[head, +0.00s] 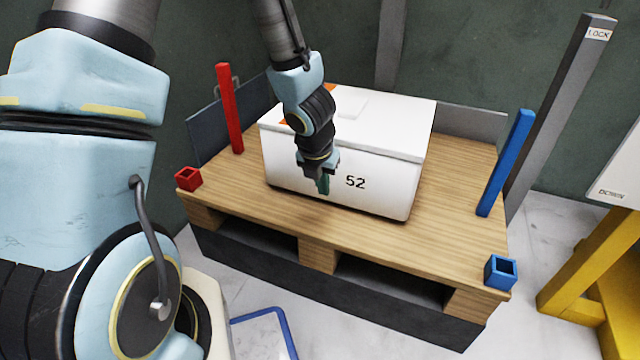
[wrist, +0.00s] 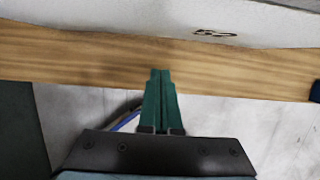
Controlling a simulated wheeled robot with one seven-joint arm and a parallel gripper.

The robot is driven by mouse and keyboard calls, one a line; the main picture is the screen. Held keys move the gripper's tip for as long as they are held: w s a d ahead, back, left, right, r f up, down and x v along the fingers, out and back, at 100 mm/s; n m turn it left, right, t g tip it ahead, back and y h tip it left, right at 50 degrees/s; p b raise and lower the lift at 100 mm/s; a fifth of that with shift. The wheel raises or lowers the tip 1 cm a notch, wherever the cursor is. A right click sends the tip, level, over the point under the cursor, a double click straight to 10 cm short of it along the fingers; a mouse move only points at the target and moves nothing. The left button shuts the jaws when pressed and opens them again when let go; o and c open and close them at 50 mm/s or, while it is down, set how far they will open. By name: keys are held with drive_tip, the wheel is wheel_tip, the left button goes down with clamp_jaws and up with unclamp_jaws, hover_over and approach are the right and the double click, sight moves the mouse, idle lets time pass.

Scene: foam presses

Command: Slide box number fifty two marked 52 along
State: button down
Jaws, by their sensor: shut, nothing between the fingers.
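The white box marked 52 (head: 390,185) stands upright on a wooden pallet (head: 455,225), with its number on the front face. In the wrist view the lower front of the box (wrist: 270,30) runs along the top edge, with the 52 near the middle. My gripper (head: 324,188) is in front of the box's front face, left of the number, pointing down. Its green fingers (wrist: 160,75) are together with nothing between them. I cannot tell whether they touch the box. My arm hides part of the box's top and front left.
A red post (head: 229,108) and red square socket (head: 188,179) stand on the pallet's left. A blue post (head: 506,163) and blue socket (head: 501,272) stand on its right. Grey plates (head: 470,122) edge the back. Bare wood lies on both sides of the box.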

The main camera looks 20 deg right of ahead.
sight(332, 192)
drive_tip(key=shift+w+d+f+p, duration=0.4)
drive_tip(key=shift+w+d+p, duration=0.2)
drive_tip(key=shift+w+d, duration=0.25)
drive_tip(key=shift+w+d+f+p, duration=0.4)
drive_tip(key=shift+w+d+p, duration=0.2)
drive_tip(key=shift+w+d, duration=0.15)
drive_tip(key=shift+w+r, duration=0.1)
